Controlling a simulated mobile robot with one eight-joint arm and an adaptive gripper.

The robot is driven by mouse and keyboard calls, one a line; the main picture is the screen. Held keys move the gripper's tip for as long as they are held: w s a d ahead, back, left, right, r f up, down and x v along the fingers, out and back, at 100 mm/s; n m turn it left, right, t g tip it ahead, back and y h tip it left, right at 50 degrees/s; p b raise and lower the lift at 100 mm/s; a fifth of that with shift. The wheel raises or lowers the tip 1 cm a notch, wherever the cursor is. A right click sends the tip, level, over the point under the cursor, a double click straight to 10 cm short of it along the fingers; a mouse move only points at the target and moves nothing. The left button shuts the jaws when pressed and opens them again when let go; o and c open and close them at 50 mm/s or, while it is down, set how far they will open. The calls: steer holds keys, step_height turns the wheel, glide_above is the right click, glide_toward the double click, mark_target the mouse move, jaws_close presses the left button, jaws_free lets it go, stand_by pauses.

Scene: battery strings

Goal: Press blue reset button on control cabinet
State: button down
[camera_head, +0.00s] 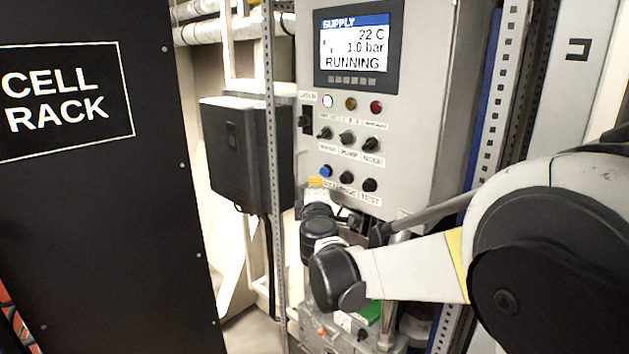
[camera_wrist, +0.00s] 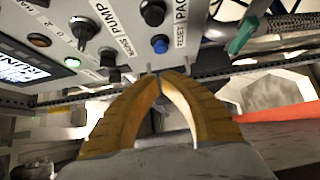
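The control cabinet (camera_head: 425,95) is a grey box with a screen, lamps, switches and buttons. Its blue button (camera_head: 326,171) is at the left of the bottom row. In the wrist view the blue button (camera_wrist: 160,44) is beside a label reading RESET. My gripper (camera_head: 316,181) is just below and slightly left of the blue button in the head view. In the wrist view my gripper (camera_wrist: 161,76) has its yellow fingers together at the tips, with nothing between them. The tips point toward the button and appear apart from it. The head view shows little of the fingers.
Black knobs (camera_head: 347,177) sit right of the blue button, with several rotary switches (camera_head: 347,137) above. The screen (camera_head: 354,45) reads RUNNING. A black box (camera_head: 240,150) and a perforated upright (camera_head: 272,200) stand left of the cabinet. A black cell rack panel (camera_head: 100,200) fills the left.

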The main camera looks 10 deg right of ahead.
steer(key=s, duration=0.1)
steer(key=s+a, duration=0.1)
steer(key=shift+s, duration=0.35)
steer(key=shift+a, duration=0.1)
steer(key=s+d+f+m+g+h+b, duration=0.1)
steer(key=s+d+f+m+g+b, duration=0.2)
steer(key=s+d+f+m+b, duration=0.5)
steer(key=s+d+f+m+g+h+b, duration=0.1)
steer(key=s+f+m+g+b, duration=0.2)
steer(key=s+f+b, duration=0.65)
steer(key=s+a+f+m+g+y+b, duration=0.2)
steer(key=s+a+f+b, duration=0.1)
steer(key=s+f, duration=0.6)
steer(key=s+a+f+m+g+y+b, duration=0.2)
steer(key=s+a+f+y+b, duration=0.1)
steer(key=s+f, duration=0.6)
step_height(320, 180, down, 3)
steer(key=shift+s+a+f+m+g, duration=0.2)
steer(key=shift+s+a+m+g, duration=0.1)
steer(key=shift+a, duration=0.25)
